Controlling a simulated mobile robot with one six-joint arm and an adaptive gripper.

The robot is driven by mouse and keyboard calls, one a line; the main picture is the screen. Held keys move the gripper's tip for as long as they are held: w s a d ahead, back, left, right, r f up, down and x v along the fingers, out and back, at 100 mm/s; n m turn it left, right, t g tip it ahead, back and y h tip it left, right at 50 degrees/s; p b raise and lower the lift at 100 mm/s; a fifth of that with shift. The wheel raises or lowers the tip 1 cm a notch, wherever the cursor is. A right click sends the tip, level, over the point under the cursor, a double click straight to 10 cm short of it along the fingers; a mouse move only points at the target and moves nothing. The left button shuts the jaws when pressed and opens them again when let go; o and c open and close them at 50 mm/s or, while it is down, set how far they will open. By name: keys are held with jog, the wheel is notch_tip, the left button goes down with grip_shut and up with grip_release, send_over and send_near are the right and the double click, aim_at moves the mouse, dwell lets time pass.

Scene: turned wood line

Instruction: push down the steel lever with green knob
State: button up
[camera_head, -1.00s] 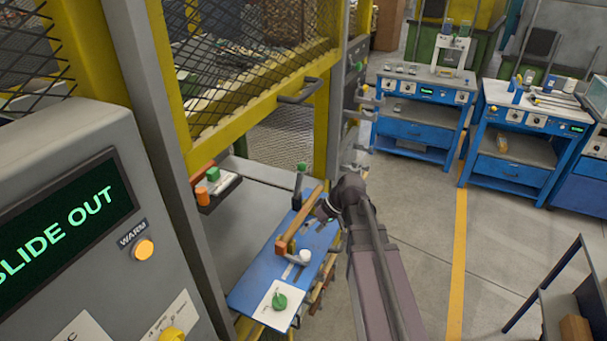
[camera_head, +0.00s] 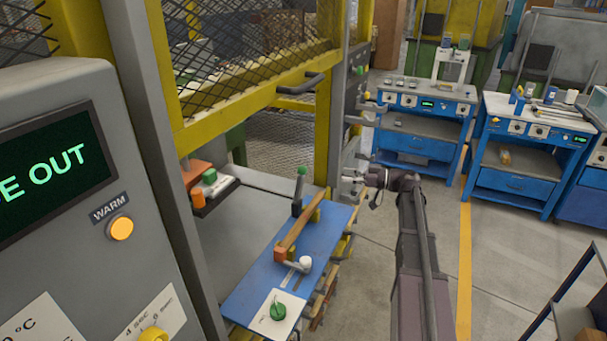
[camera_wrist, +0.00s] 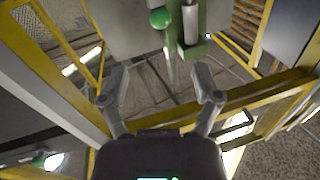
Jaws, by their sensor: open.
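A short upright lever with a green knob (camera_head: 302,171) stands at the far end of the blue plate. Its shaft looks dark grey. My gripper (camera_head: 352,180) is right of this lever, beside the grey post and clear of the plate. In the wrist view my gripper (camera_wrist: 160,82) has its two fingers spread with nothing between them. A green ball knob (camera_wrist: 160,18) shows there beyond the fingertips, near a pale cylinder in a green bracket. I cannot tell whether it is the same knob.
Grey handles (camera_head: 372,107) stick out from the post. Yellow frame bars stand close by. Open floor (camera_head: 445,235) lies right.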

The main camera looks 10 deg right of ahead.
aim_at(303, 171)
jog(key=shift+a, duration=0.15)
jog(key=x, duration=1.3)
jog(key=shift+w+a, duration=0.15)
jog(key=shift+a, duration=0.15)
grip_shut()
